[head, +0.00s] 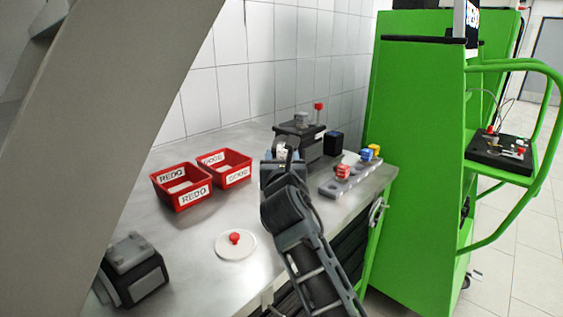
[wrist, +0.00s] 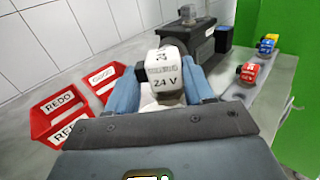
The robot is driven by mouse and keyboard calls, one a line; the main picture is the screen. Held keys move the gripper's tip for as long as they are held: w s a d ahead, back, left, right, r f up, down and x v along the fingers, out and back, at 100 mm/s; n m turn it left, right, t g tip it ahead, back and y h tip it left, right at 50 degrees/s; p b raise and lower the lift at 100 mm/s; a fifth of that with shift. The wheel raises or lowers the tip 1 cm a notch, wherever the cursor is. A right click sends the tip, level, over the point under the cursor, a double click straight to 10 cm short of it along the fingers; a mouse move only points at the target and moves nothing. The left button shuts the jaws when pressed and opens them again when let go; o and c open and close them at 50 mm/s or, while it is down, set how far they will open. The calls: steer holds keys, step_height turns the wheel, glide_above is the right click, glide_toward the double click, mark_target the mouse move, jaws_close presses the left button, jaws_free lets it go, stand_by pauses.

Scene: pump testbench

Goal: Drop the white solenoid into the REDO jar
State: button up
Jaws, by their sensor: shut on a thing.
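The white solenoid (wrist: 163,72), marked "24 V", is held between the two blue fingers of my gripper (wrist: 165,88) in the wrist view. In the head view my gripper (head: 281,165) is above the bench, to the right of the red bins, and the solenoid (head: 281,153) shows as a small white patch there. The REDO container is an open red bin (head: 182,200) with white REDO labels. It also shows at the left of the wrist view (wrist: 47,118). The solenoid is apart from the bin.
A second red bin (head: 237,178), apparently labelled GOOD, stands right beside the REDO bin. A dark pump block (head: 312,138) stands behind my gripper. A grey holder (head: 345,187) carries red, blue and yellow parts. A white disc (head: 221,245) with a red knob lies in front.

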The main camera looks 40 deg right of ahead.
steer(key=shift+f+b, duration=0.5)
steer(key=shift+f, duration=0.1)
steer(key=o, duration=1.3)
steer(key=shift+s+a, duration=0.1)
steer(key=v, duration=0.7)
steer(key=shift+s+a, duration=0.2)
steer(key=shift+s, duration=0.05)
